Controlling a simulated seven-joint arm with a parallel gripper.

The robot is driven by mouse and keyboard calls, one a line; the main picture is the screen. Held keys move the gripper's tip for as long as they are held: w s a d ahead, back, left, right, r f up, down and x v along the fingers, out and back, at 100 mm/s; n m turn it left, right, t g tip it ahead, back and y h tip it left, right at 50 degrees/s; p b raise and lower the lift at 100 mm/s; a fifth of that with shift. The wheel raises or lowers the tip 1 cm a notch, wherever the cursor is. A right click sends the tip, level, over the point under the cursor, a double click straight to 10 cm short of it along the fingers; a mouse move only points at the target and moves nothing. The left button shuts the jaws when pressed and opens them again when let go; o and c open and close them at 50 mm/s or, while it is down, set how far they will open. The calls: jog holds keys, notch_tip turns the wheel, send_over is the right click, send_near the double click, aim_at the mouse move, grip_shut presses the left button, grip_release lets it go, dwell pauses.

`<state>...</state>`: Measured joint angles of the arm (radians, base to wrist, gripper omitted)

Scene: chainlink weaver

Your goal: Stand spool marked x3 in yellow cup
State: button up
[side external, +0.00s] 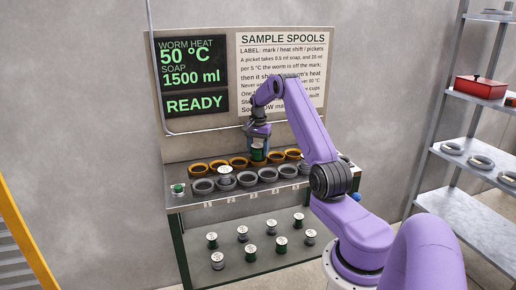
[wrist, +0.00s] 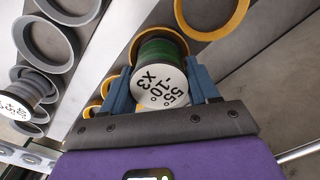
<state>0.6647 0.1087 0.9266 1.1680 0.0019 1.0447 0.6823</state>
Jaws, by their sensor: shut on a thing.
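My gripper (side external: 258,142) is shut on a green spool (wrist: 162,55), one blue finger on each side. Its white end label, facing the wrist camera, reads 55°, -10° and x3. The spool also shows in the side view (side external: 258,154), upright over the row of yellow cups. In the wrist view a yellow cup (wrist: 161,31) lies directly behind the spool's far end, its rim showing around it. I cannot tell whether the spool's lower end is inside this cup or just above it.
Other yellow cups (side external: 197,169) stand in the back row, with grey cups (side external: 203,186) in front. Another spool (side external: 178,189) stands at the bench's left end. Several spools (side external: 250,252) stand on the lower shelf.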

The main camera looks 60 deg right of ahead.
jog(key=shift+f, duration=0.1)
dwell(0.3)
jog(key=shift+f, duration=0.3)
jog(key=o, duration=1.3)
jog(key=shift+r, duration=4)
